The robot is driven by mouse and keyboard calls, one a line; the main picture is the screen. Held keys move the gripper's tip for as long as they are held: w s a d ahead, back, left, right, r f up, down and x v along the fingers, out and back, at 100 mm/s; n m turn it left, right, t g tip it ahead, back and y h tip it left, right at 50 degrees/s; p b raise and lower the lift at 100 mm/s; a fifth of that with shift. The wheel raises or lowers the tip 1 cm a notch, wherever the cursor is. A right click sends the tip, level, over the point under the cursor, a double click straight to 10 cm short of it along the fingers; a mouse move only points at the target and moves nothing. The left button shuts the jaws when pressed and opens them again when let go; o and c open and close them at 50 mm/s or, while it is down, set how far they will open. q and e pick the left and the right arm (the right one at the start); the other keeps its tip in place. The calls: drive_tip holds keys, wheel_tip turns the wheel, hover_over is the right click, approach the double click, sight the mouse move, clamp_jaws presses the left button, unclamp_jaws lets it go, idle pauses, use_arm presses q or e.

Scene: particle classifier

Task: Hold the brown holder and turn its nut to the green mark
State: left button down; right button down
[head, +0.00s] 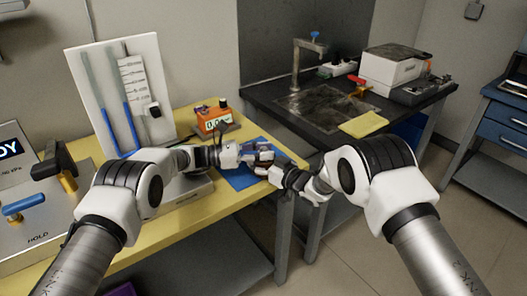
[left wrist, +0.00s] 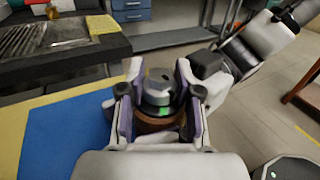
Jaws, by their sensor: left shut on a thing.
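In the left wrist view the brown holder (left wrist: 150,124) sits between the fingers of my left gripper (left wrist: 158,88), which is shut on it. A grey round nut (left wrist: 158,74) stands on top of the holder. A green mark (left wrist: 163,111) shows on the near side, just below the nut. In the head view my left gripper (head: 262,156) is over the blue mat (head: 238,180); the holder is too small and covered to make out there. My right gripper (head: 288,176) is close beside the left one from the right; its fingers are not clear.
The yellow table (head: 185,222) carries an orange meter (head: 214,118) and a white panel with tubes (head: 118,95). A black sink bench (head: 262,95) with a yellow cloth (head: 364,124) stands behind. Open floor lies to the right.

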sight(262, 148)
use_arm(q)
drive_tip(key=c, duration=1)
unclamp_jaws()
drive_tip(key=shift+w+a+r, duration=0.1)
drive_tip(key=shift+a+r, duration=0.1)
drive_tip(key=shift+c, duration=0.2)
drive_tip(key=shift+d, duration=0.1)
wheel_tip(262, 148, up, 10)
drive_tip(key=shift+f, duration=0.1)
